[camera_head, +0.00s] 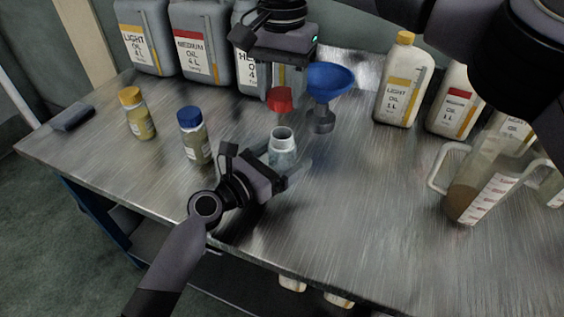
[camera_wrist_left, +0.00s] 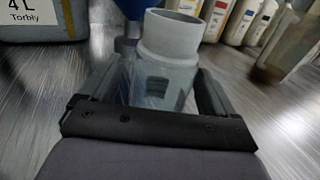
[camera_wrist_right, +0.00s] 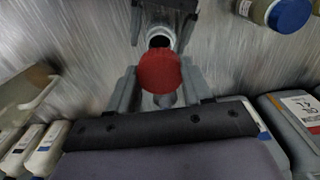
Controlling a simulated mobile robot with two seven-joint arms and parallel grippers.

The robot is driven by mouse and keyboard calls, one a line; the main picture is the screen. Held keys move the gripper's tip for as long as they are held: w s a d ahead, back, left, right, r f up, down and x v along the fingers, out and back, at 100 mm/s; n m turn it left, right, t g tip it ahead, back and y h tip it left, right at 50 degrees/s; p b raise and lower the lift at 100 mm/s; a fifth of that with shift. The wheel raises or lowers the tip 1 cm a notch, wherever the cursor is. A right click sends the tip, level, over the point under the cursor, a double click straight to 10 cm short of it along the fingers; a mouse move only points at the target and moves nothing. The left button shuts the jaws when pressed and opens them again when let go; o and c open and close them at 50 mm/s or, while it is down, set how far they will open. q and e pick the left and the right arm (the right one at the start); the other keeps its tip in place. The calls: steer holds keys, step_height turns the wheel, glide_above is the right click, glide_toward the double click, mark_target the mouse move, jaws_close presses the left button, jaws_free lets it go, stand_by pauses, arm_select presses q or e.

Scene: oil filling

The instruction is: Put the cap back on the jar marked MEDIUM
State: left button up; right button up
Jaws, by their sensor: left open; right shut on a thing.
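The uncapped jar (camera_head: 283,152) stands upright on the metal table. It is clear with a pale neck, and its label is not legible. My left gripper (camera_head: 287,168) is open around the jar, with one finger on each side; the jar also fills the middle of the left wrist view (camera_wrist_left: 167,62). My right gripper (camera_wrist_right: 158,88) is shut on the red cap (camera_head: 280,99). The cap hangs above and slightly behind the jar, apart from it. In the right wrist view the cap (camera_wrist_right: 159,72) shows just below the open jar mouth (camera_wrist_right: 161,38).
A blue funnel (camera_head: 329,82) stands close behind the jar. A yellow-capped jar (camera_head: 140,117) and a blue-capped jar (camera_head: 195,142) stand at left. Large oil canisters (camera_head: 203,38) line the back. Smaller bottles (camera_head: 402,85) and a measuring jug (camera_head: 470,195) stand at right. The front middle is clear.

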mark_target(282, 134)
arm_select(q)
steer(key=shift+c, duration=0.3)
steer(key=c, duration=1.5)
arm_select(e)
steer(key=shift+f, duration=2.5)
steer(key=shift+f, duration=0.9)
steer(key=shift+f, duration=0.6)
